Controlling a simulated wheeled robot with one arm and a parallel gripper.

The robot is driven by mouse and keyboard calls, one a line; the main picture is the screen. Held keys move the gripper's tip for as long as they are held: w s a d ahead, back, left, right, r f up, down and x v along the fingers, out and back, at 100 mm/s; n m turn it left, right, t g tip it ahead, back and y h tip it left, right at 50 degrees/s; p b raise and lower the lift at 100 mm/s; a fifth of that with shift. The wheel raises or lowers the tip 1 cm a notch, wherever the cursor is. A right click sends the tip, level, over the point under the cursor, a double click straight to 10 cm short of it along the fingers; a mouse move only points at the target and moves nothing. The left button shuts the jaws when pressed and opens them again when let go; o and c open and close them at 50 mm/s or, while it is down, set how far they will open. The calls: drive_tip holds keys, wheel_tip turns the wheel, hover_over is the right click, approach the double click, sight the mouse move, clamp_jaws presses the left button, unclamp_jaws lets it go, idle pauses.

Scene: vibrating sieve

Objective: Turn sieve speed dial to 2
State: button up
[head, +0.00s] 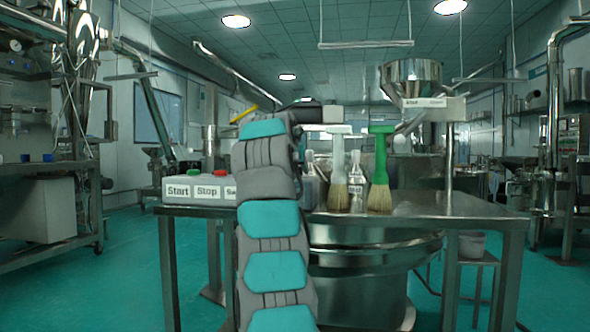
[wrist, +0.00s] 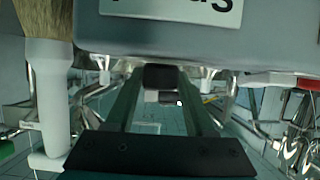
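The sieve's control box (head: 177,190) stands at the left of the steel table, with Start and Stop labels. A third label at its right end is cut off by my arm, and I see no speed dial in either view. My gripper (head: 335,114) is raised above the table, to the right of the box and over the brushes' left side.
A white brush (head: 339,170) and a green brush (head: 380,165) stand on the table (head: 440,208) beside small bottles (head: 355,185). The wrist view shows a brush (wrist: 45,90) at left and a grey labelled body (wrist: 180,35) close above the fingers. A steel hopper (head: 410,75) rises behind.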

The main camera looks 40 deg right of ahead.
clamp_jaws()
drive_tip(key=shift+a+n+t+y, duration=0.1)
drive_tip(key=shift+n+t+y, duration=0.2)
drive_tip(key=shift+n+y, duration=0.2)
idle(0.7)
drive_tip(key=shift+d, duration=0.2)
drive_tip(key=shift+a+f+n+t+y, duration=0.1)
drive_tip(key=shift+n+t+y, duration=0.5)
drive_tip(key=shift+n, duration=0.1)
idle(0.3)
drive_tip(key=shift+n+t+y+p, duration=0.3)
drive_tip(key=shift+n+y+p, duration=0.2)
drive_tip(key=n+y+p, duration=0.1)
drive_tip(key=p, duration=0.1)
drive_tip(key=r+n+t+y+p, duration=0.1)
drive_tip(key=p, duration=0.1)
drive_tip(key=shift+n+y, duration=0.4)
drive_tip(key=n+y+p, duration=0.1)
drive_tip(key=n+t+y+p, duration=0.1)
drive_tip(key=y+p, duration=0.1)
drive_tip(key=n+y+p, duration=0.1)
drive_tip(key=n+p, duration=0.1)
drive_tip(key=shift+f+y, duration=0.35)
drive_tip(key=shift+y, duration=0.05)
